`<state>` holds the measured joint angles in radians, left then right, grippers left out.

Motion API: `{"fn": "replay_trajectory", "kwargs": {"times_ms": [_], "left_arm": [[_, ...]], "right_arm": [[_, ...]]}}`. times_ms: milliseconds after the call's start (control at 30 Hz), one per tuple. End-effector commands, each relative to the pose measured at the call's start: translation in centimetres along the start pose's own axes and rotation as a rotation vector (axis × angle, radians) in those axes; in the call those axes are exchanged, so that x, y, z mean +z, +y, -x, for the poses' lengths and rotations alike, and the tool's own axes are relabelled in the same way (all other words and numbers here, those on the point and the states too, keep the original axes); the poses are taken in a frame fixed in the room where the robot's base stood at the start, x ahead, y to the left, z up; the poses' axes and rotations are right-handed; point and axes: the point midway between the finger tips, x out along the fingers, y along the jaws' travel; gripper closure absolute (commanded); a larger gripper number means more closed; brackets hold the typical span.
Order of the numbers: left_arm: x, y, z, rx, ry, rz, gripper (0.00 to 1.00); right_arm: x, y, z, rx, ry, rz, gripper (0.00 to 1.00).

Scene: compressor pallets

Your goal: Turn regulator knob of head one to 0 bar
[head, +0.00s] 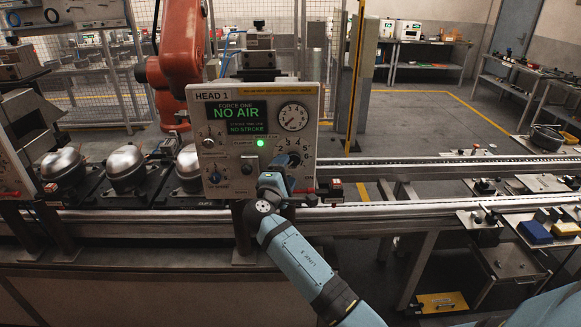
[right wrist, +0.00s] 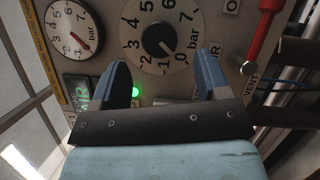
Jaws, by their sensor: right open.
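The regulator knob (right wrist: 158,38) is a round black knob with a white pointer line, set in a dial marked in bar. In the right wrist view its pointer aims down and right, close to the 0. In the head view the knob (head: 293,160) shows just above my right gripper. My right gripper (right wrist: 163,72) is open, with its two blue fingers apart below the knob and nothing between them; it also shows in the head view (head: 272,182). The HEAD 1 panel (head: 215,145) reads NO AIR and NO STROKE. My left gripper is not in view.
A pressure gauge (head: 293,117) sits above the knob, and a green lamp (head: 260,143) is lit. A red vent lever (right wrist: 264,42) is right of the knob. Silver compressor domes (head: 125,163) stand left of the panel. A conveyor rail (head: 400,210) runs right.

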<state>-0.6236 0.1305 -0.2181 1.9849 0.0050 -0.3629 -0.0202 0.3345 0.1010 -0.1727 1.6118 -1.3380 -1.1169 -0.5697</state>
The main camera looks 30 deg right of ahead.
Motion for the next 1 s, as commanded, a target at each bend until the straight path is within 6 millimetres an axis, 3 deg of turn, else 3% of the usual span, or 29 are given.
{"fn": "replay_trajectory", "kwargs": {"times_ms": [200, 400, 1000], "left_arm": [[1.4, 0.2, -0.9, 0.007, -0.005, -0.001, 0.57], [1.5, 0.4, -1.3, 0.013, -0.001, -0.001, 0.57], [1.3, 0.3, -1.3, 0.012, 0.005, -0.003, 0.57]], "right_arm": [[-0.1, -0.3, 5.0, 0.000, 0.002, -0.001, 0.31], [0.0, -0.1, 7.7, 0.001, 0.000, 0.000, 0.31], [0.0, 0.0, 8.5, 0.001, -0.001, 0.001, 0.31]]}}
